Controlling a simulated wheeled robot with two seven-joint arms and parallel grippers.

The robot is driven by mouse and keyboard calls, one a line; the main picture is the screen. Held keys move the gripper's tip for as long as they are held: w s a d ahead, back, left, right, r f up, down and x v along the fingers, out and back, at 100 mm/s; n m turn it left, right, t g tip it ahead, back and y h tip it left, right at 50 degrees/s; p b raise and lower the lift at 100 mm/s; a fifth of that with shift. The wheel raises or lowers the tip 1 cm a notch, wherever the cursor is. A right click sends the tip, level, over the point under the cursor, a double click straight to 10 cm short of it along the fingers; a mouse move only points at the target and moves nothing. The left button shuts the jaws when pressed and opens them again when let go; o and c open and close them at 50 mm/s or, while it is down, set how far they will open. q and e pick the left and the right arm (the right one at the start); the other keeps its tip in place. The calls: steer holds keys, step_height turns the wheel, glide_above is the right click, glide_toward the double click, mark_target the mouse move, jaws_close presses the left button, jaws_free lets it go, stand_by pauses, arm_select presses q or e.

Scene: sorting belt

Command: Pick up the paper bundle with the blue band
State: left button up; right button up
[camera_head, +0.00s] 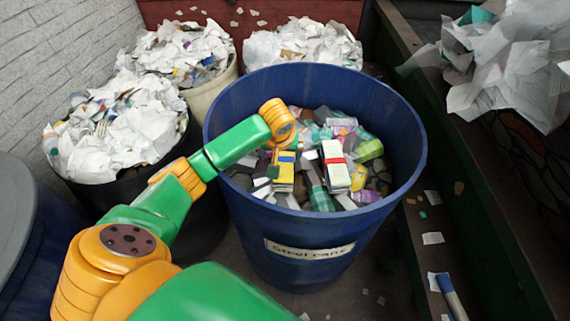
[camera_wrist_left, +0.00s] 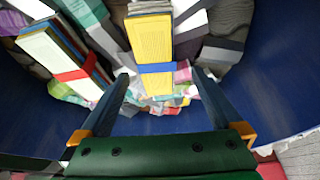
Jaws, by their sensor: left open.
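The paper bundle with the blue band (camera_head: 284,171) lies among the litter inside the blue bin in the head view; it is yellow. In the left wrist view the bundle (camera_wrist_left: 150,38) points away from my gripper, with its blue band across its near part. My left gripper (camera_wrist_left: 160,80) is open and empty, its two dark fingers appearing on either side of the bundle's banded end. I cannot tell how far the fingertips are above it. In the head view my left wrist hangs over the bin and the fingers are mostly hidden. My right gripper is not in view.
A similar bundle with a red band (camera_head: 335,166) lies just right; it shows left in the wrist view (camera_wrist_left: 58,52). The blue bin's rim (camera_head: 415,135) surrounds everything. Other bins full of torn paper (camera_head: 115,130) stand left and behind. Mixed cartons and packs crowd the bundle.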

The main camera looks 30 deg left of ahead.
mark_target(284, 160)
arm_select(q)
steer(key=x, duration=0.7)
steer(key=shift+w+f, duration=0.2)
steer(key=shift+w, duration=0.25)
steer(key=c, duration=1.6)
